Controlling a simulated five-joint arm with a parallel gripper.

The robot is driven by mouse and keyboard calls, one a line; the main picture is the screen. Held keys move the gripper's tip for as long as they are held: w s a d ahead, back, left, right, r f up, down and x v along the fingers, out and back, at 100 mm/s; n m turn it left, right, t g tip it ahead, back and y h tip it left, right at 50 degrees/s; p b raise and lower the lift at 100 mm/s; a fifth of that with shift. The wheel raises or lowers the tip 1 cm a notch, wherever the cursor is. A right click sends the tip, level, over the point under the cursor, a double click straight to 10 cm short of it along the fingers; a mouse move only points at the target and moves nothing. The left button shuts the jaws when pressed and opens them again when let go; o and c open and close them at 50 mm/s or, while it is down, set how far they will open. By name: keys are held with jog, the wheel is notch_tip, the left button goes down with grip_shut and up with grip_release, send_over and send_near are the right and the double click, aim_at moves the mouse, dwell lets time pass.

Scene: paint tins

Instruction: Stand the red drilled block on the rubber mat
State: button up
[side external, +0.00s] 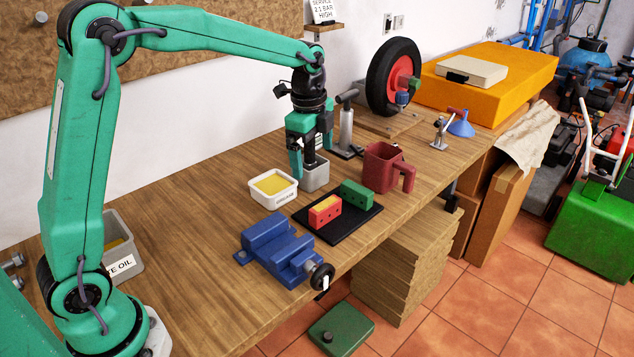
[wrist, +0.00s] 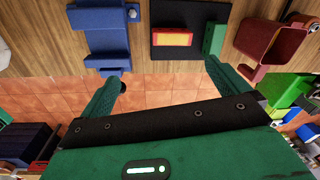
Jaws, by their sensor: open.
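The red drilled block (side external: 325,215) has a yellow top and dark holes in its long side. It rests on the black rubber mat (side external: 340,236), long side down, near the mat's left edge. A green drilled block (side external: 357,194) is also on the mat, to its right and behind. The wrist view shows the red block (wrist: 172,43), the green block (wrist: 213,40) and the mat (wrist: 180,15) beyond the fingers.
A white tub with yellow contents (side external: 273,189) stands left of the mat, a blue vise (side external: 276,250) in front of it. A dark red mug (side external: 384,168) stands right, behind the mat. A grey upright tool (side external: 346,130) is close behind my gripper.

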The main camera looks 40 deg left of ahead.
jog(key=s+r+n+t, duration=0.2)
jog(key=s+r+n, duration=0.5)
jog(key=s, duration=0.6)
jog(key=s+f+n+t, duration=0.2)
jog(key=s+n, duration=0.6)
jog(key=s, duration=0.5)
jog(key=shift+d+t, duration=0.2)
jog(key=shift+t, duration=0.1)
